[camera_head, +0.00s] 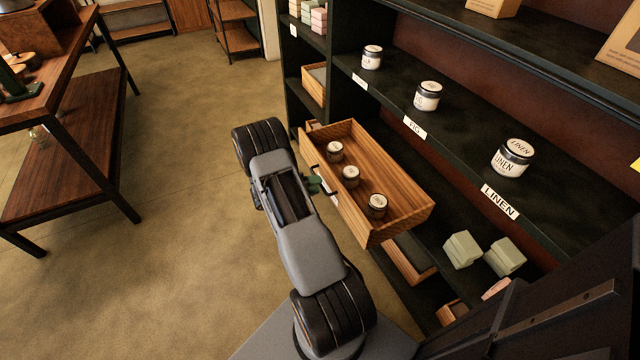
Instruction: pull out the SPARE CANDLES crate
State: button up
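A wooden crate (408,238) juts out from the dark shelf unit, pulled well clear of the shelf front. Three small candle jars stand inside it: one jar (335,151) at the far end, one in the middle (350,176) and one near (377,206). Its front faces left toward my arm; a pale patch there is too small to read, so I cannot confirm the SPARE CANDLES name. My gripper (315,185) is at the crate's front, mostly hidden behind my arm. Its fingers and any grip on the crate cannot be made out.
The shelf above holds jars, including the LINEN jar (513,157) and FIG jar (428,96). Another wooden crate (408,262) and green blocks (462,249) are lower down. A wooden table (62,180) stands left. Open floor (190,220) lies between.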

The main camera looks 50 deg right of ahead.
jog(key=p+v, duration=0.1)
jog(key=v, duration=1)
jog(key=shift+a, duration=0.25)
